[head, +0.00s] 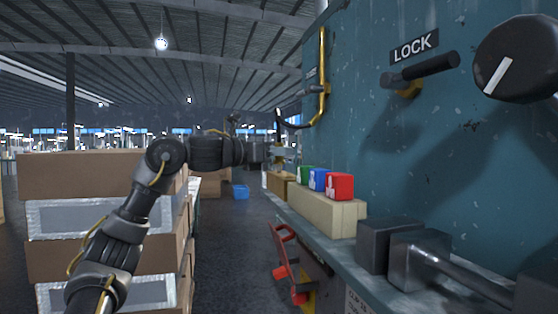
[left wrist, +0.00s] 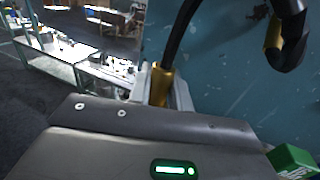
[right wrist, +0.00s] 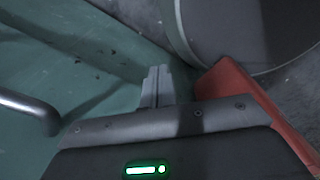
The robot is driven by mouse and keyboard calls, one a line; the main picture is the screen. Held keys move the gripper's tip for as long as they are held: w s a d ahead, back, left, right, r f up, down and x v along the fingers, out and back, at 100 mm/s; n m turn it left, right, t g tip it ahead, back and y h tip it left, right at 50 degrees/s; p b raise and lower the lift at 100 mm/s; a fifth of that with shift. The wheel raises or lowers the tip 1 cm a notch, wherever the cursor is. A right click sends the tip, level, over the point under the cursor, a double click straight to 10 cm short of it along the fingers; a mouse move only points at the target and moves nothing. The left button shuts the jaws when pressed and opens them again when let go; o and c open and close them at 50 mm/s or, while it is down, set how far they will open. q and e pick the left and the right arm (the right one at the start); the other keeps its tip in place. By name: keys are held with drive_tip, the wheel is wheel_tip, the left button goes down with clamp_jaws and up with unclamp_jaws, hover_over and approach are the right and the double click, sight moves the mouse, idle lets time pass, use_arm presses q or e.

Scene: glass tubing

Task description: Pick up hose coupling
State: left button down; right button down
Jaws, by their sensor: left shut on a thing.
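The brass hose coupling (left wrist: 161,86) sits at the end of a black hose (left wrist: 180,38) in the left wrist view. My left gripper (left wrist: 163,92) is shut on it, with a finger on each side. In the head view my left gripper (head: 284,156) is beside the teal panel, and the coupling there is small and hard to make out. The black hose (head: 290,126) hangs from the panel towards the gripper. My right gripper (right wrist: 156,86) shows only in the right wrist view, its fingers together and nothing visible between them.
Green (head: 304,175), blue (head: 318,179) and red (head: 340,186) blocks sit on a pale base on the panel's ledge. A dark handle (head: 450,275) is at the front right. A LOCK lever (head: 425,69) and black knob (head: 515,58) project from the panel. Stacked cartons (head: 85,174) stand left.

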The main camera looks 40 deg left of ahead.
use_arm(q)
wheel_tip(320, 180, up, 8)
drive_tip(key=shift+d, duration=0.1)
